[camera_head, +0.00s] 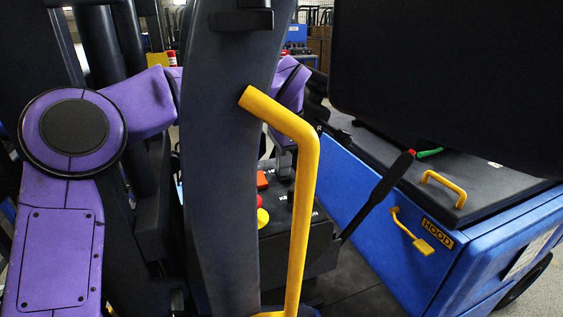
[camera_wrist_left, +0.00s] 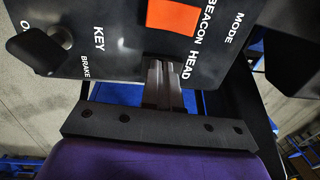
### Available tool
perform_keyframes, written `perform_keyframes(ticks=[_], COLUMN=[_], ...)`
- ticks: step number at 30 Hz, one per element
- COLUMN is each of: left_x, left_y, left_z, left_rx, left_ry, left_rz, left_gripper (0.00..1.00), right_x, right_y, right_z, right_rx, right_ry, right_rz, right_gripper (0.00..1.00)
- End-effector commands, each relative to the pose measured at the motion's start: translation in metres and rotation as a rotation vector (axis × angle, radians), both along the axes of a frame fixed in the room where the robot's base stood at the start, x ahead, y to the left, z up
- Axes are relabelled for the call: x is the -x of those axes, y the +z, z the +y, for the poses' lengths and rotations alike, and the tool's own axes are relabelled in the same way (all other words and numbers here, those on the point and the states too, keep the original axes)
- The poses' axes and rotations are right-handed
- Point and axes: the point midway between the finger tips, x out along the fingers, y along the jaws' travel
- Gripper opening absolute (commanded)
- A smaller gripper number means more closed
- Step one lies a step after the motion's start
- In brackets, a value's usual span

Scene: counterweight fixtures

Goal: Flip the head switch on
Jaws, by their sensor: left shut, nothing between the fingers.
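The dark control panel (camera_wrist_left: 115,25) carries white labels including KEY, BRAKE, BEACON, HEAD and MODE in the left wrist view. The HEAD label (camera_wrist_left: 184,66) is just right of my left gripper's fingertips (camera_wrist_left: 160,66). The fingers are shut with nothing between them and reach over the panel's edge. I cannot make out the head switch itself; the fingers may cover it. An orange-red square (camera_wrist_left: 172,17) sits beside the BEACON label. In the head view the panel (camera_head: 300,238) is partly hidden behind a dark pillar. My right gripper is not in view.
A dark pillar (camera_head: 222,150) with a yellow grab handle (camera_head: 305,170) stands in front of my purple left arm. Red (camera_head: 258,201) and yellow (camera_head: 263,217) buttons are on the panel. A blue hood (camera_head: 375,215) with yellow handles lies right.

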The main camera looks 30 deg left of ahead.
Motion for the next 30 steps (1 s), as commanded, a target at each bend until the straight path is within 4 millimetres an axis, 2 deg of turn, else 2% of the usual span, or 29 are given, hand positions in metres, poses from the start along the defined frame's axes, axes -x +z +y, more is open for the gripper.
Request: perform_keyframes(ticks=[5, 9, 10, 12, 18, 21, 25, 30], left_x=[0.001, 0.004, 0.004, 0.005, 0.009, 0.01, 0.012, 0.012], left_y=[0.016, 0.05, 0.051, 0.067, 0.114, 0.13, 0.139, 0.141], left_z=[0.0, -0.005, -0.006, -0.008, -0.01, -0.011, -0.012, -0.012], left_rx=[-0.001, -0.002, -0.003, -0.002, -0.004, -0.003, -0.002, -0.001], left_ry=[0.001, 0.0, 0.001, 0.002, 0.005, 0.004, 0.004, 0.001], left_rz=[-0.004, -0.003, -0.004, -0.005, -0.005, -0.003, -0.002, -0.001], left_gripper=[0.0, 0.0, 0.0, 0.0, 0.0, 0.0, 0.0, 0.0], right_x=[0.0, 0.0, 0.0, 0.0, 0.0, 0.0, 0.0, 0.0], right_y=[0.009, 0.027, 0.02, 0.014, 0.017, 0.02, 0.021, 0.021], right_z=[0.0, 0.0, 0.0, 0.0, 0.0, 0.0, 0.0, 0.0], right_rx=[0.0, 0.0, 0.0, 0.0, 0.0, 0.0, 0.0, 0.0], right_ry=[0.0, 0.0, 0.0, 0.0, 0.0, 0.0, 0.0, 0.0], right_rz=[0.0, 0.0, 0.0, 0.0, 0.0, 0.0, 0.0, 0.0], right_gripper=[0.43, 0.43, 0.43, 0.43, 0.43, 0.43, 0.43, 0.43])
